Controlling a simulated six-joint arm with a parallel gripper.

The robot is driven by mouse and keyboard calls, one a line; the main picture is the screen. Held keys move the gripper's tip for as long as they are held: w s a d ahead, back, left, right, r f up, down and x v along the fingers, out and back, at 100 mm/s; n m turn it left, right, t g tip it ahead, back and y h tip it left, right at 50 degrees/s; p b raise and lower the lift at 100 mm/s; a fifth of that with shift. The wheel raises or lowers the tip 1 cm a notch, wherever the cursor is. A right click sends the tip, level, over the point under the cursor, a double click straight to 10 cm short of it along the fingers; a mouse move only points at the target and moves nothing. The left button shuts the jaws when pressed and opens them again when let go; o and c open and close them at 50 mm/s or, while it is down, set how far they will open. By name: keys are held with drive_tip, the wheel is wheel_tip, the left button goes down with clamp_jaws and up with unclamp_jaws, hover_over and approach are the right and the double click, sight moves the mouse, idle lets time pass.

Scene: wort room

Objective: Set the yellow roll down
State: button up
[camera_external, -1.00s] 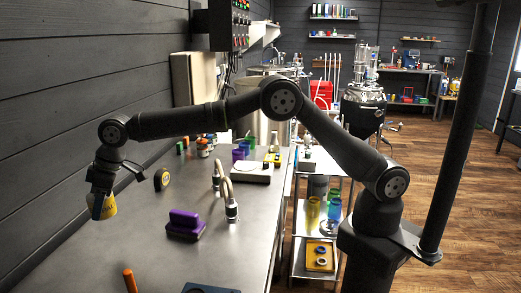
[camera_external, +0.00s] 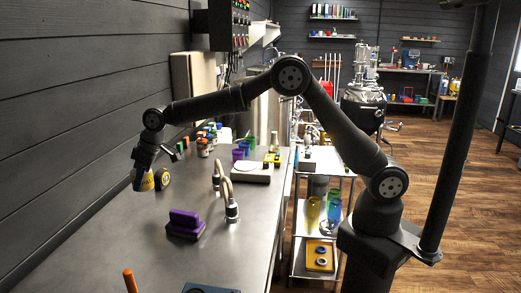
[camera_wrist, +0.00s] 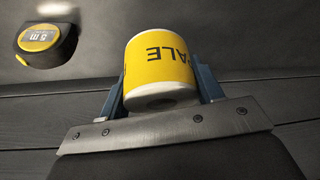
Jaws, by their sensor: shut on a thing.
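The yellow roll (camera_wrist: 160,62) has dark lettering and a white core, and sits between the two blue fingers of my gripper (camera_wrist: 162,85) in the wrist view. My gripper is shut on it. In the external view the yellow roll (camera_external: 146,183) hangs under my gripper (camera_external: 142,175) at the left of the steel bench (camera_external: 130,235). I cannot tell whether the roll touches the bench top or is just above it.
A black and yellow tape measure (camera_external: 162,179) stands right beside the roll; it also shows in the wrist view (camera_wrist: 45,42). A purple block (camera_external: 185,224) and a hose with metal fittings (camera_external: 225,190) stand to the right. The bench's front left is clear.

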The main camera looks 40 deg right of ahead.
hover_over(125, 220)
drive_tip(key=d, duration=0.2)
drive_tip(key=f, duration=0.4)
drive_tip(key=shift+s+a+f, duration=0.1)
drive_tip(key=shift+s+a, duration=0.15)
drive_tip(key=shift+s, duration=0.1)
drive_tip(key=shift+f, duration=2)
drive_tip(key=shift+f, duration=0.1)
drive_tip(key=shift+f, duration=0.1)
drive_tip(key=o, duration=1)
drive_tip(key=shift+o, duration=0.2)
drive_tip(key=shift+r, duration=0.35)
drive_tip(key=v, duration=1.1)
drive_tip(key=shift+r, duration=0.35)
